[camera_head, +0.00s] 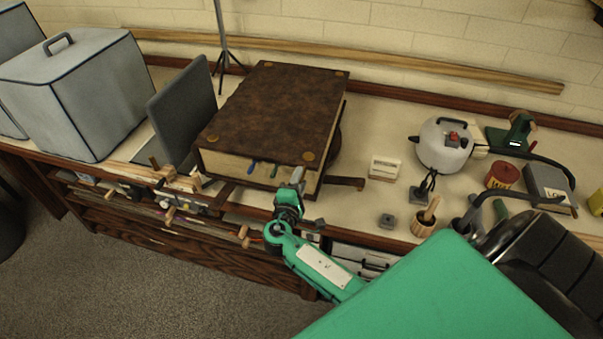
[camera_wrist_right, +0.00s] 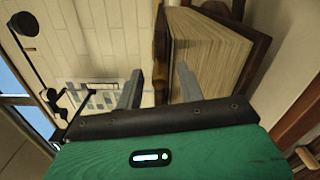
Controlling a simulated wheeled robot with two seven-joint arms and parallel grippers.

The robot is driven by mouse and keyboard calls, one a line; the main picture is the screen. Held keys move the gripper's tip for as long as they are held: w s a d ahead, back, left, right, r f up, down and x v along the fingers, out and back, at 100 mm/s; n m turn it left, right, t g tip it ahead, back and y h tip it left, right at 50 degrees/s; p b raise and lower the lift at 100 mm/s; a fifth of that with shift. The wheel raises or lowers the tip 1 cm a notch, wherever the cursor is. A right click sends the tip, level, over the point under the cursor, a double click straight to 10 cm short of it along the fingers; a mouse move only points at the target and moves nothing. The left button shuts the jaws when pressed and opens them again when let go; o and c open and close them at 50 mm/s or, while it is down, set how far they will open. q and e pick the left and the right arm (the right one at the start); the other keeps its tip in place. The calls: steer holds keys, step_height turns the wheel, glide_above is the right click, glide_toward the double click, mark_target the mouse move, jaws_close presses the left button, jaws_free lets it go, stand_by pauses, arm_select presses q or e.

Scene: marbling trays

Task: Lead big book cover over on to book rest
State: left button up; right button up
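The big book (camera_head: 270,115) lies closed on the bench, with its brown, brass-cornered cover on top and its page edges toward the front. A grey slanted board (camera_head: 187,108), which looks like the book rest, stands just left of the book. My right gripper (camera_head: 297,176) is at the book's front edge, near the right front corner. In the right wrist view its two fingers (camera_wrist_right: 158,85) are apart. The brown cover edge (camera_wrist_right: 160,45) shows between them, with the pages (camera_wrist_right: 208,55) beside it. I cannot tell whether the fingers touch the cover. My left gripper is not in view.
A grey covered box (camera_head: 75,95) stands at the left. A white pot (camera_head: 443,145), a small white box (camera_head: 384,168), a wooden cup (camera_head: 425,222) and a red tin (camera_head: 502,176) stand at the right. Wooden handles (camera_head: 170,214) stick out along the bench front.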

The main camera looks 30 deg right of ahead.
steer(key=shift+p+x, duration=0.3)
steer(key=shift+x, duration=0.9)
jaws_close()
